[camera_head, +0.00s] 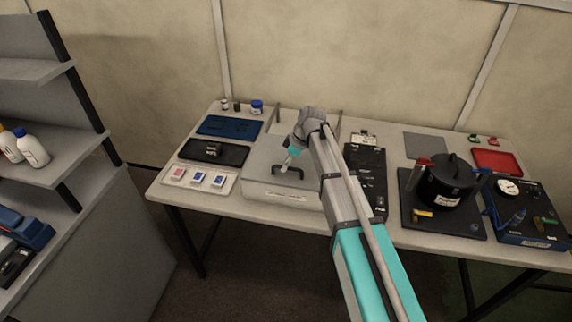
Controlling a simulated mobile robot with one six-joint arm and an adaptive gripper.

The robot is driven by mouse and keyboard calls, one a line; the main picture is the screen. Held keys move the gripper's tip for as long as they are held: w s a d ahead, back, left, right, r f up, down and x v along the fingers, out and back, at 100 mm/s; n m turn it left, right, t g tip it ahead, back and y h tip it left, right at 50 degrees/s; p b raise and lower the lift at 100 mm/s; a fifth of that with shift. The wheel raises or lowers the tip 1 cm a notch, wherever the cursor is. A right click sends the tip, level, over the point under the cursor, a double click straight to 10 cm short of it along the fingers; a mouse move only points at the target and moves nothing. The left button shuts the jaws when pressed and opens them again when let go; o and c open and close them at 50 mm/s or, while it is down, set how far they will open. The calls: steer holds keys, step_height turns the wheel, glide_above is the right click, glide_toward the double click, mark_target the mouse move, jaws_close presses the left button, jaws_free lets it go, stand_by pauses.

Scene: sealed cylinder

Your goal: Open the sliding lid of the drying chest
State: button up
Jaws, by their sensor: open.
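The drying chest (283,196) is a low pale grey box near the front of the table, left of its middle, with a small label on its front. Its flat lid (258,163) covers the part of the top that I can see. A dark handle (288,171) stands on the lid. My gripper (287,162) points down just above or at the handle, and its jaws are open. I cannot tell if the fingers touch the handle. My arm hides the right side of the chest.
A blue tray (229,127), a black tray (212,153) and a white card tray (198,179) lie left of the chest. A black panel (366,170) lies right of it. A black pot (446,181) and a gauge box (525,212) stand further right. A shelf (50,150) is at left.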

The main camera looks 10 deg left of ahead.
jaws_close()
steer(key=w, duration=2.2)
steer(key=shift+w, duration=0.15)
jaws_free()
steer(key=shift+s, duration=0.2)
